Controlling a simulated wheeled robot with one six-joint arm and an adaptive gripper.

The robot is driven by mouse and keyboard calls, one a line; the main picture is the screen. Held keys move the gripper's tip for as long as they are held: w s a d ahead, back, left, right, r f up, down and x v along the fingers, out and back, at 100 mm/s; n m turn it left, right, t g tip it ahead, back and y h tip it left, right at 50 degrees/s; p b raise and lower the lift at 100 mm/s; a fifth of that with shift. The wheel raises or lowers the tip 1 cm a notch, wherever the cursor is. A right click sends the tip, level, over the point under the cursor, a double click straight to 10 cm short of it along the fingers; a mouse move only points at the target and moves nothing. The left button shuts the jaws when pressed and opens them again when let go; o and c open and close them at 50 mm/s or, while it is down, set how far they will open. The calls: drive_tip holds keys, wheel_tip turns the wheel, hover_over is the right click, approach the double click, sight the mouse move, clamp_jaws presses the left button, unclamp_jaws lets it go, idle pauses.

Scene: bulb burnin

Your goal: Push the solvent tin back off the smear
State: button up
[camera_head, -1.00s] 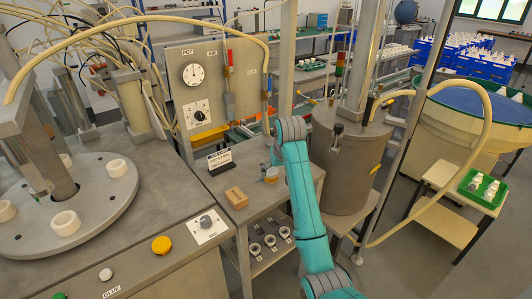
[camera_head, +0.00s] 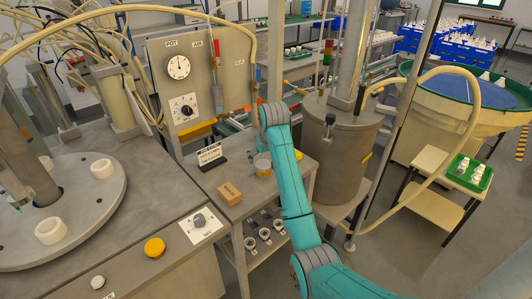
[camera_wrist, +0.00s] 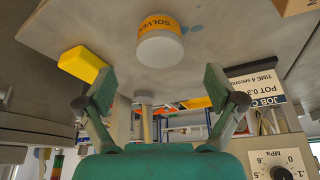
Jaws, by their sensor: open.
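The solvent tin (camera_wrist: 160,46) has a pale grey end and an orange label band reading "SOLVEN". It stands on the grey bench top; the wrist picture is upside down. In the head view the tin (camera_head: 262,166) is partly behind my teal arm. The tin lies ahead of the gap, apart from both fingers.
A yellow block (camera_wrist: 82,63) sits near the left finger in the wrist view. A job card (camera_head: 210,154) stands left of the tin in the head view, with a wooden block (camera_head: 230,194) in front. A large metal tank (camera_head: 338,150) stands right of my arm.

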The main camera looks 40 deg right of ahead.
sight(263, 165)
drive_tip(key=x, duration=0.7)
drive_tip(key=c, duration=1.3)
